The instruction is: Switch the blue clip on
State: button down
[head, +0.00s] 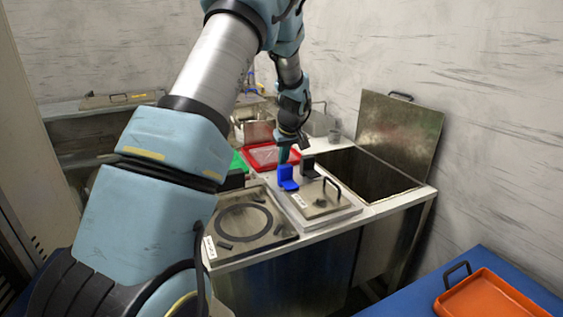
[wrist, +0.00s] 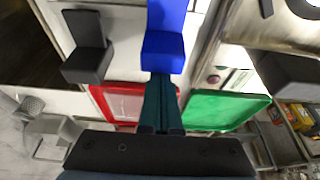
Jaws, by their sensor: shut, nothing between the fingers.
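The blue clip (head: 287,178) is an L-shaped blue piece on the steel counter, beside a metal lid. It also shows in the wrist view (wrist: 164,50) at top centre. My gripper (head: 283,156) is just behind the clip in the head view. In the wrist view my gripper (wrist: 160,82) is shut and empty, its dark teal fingertips at the clip's near edge. I cannot tell whether they touch it. A similar black clip (wrist: 88,62) stands to the left in the wrist view and right of the blue one in the head view (head: 308,165).
A red tray (head: 262,165) and a green tray (wrist: 206,121) lie near my fingers. An open well with a raised lid (head: 400,132) is at the right. A handled lid (head: 318,203) and a round hob (head: 244,222) are in front. An orange tray (head: 490,297) is lower right.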

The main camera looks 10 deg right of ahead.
aim_at(288, 180)
jog(key=shift+s+d+f, duration=0.1)
jog(key=shift+s, duration=0.15)
jog(key=a+b+v, duration=0.1)
jog(key=b+v, duration=0.1)
jog(key=v, duration=0.8)
jog(key=shift+d+r, duration=0.4)
jog(key=shift+r, duration=0.1)
jog(key=shift+w, duration=0.1)
jog(key=s+a+f+m+g, duration=0.1)
jog(key=s+a+f+m, duration=0.1)
jog(key=s+a, duration=0.8)
jog(key=s+a+f+m+g+h, duration=0.1)
jog(key=s+a+f, duration=0.3)
jog(key=s+a, duration=0.6)
jog(key=s+m, duration=0.1)
jog(key=s, duration=0.4)
jog(key=shift+a, duration=0.15)
